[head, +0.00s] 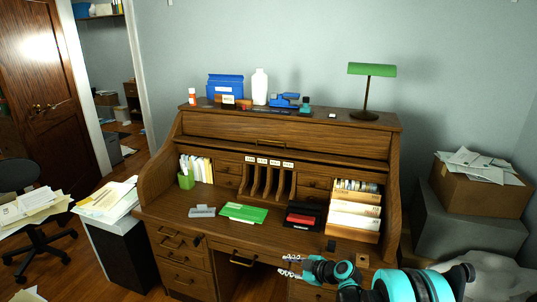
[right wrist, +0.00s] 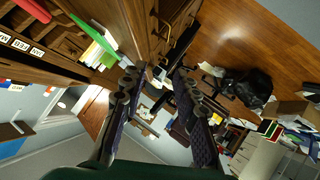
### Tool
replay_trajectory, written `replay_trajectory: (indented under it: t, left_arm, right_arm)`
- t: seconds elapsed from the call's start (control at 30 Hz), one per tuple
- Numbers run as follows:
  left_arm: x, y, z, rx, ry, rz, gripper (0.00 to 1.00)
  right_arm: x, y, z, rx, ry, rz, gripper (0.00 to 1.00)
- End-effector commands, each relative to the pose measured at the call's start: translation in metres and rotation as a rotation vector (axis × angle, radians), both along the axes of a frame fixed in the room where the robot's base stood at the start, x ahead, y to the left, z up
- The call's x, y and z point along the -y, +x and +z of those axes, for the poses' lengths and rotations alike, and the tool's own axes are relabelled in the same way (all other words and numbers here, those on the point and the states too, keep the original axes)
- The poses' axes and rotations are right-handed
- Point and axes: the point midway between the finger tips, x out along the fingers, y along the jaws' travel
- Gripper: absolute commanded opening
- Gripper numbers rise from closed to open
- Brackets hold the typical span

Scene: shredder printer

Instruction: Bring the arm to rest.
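My right gripper (head: 287,267) is in front of the roll-top desk (head: 268,251), near its front edge at the lower right of the head view. The arm comes in from the bottom right with teal and black links. In the right wrist view the two dark fingers of this gripper (right wrist: 157,75) stand apart with nothing between them, so it is open and empty. The desk shows tilted at the upper left of that view. I cannot tell the exact gap between gripper and desk. My left gripper is in neither view.
On the desktop lie a green booklet (head: 244,212), a grey stapler-like item (head: 202,211) and a black-and-red item (head: 303,215). A paper organizer (head: 355,208) stands at the right. Boxes (head: 466,226) stand right of the desk, a shredder-like bin (head: 122,252) left.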

Motion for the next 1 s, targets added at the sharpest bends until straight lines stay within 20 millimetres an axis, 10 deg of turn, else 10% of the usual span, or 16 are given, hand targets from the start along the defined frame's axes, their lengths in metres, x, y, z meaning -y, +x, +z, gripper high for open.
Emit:
replay_trajectory:
  t: [0.5,1.0]
  left_arm:
    - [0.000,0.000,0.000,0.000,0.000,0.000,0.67]
    - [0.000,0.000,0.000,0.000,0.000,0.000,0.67]
  right_arm:
    - [0.040,-0.158,0.121,-0.446,0.046,-0.536,0.30]
    - [0.100,-0.320,0.125,-0.573,0.179,-1.100,0.30]
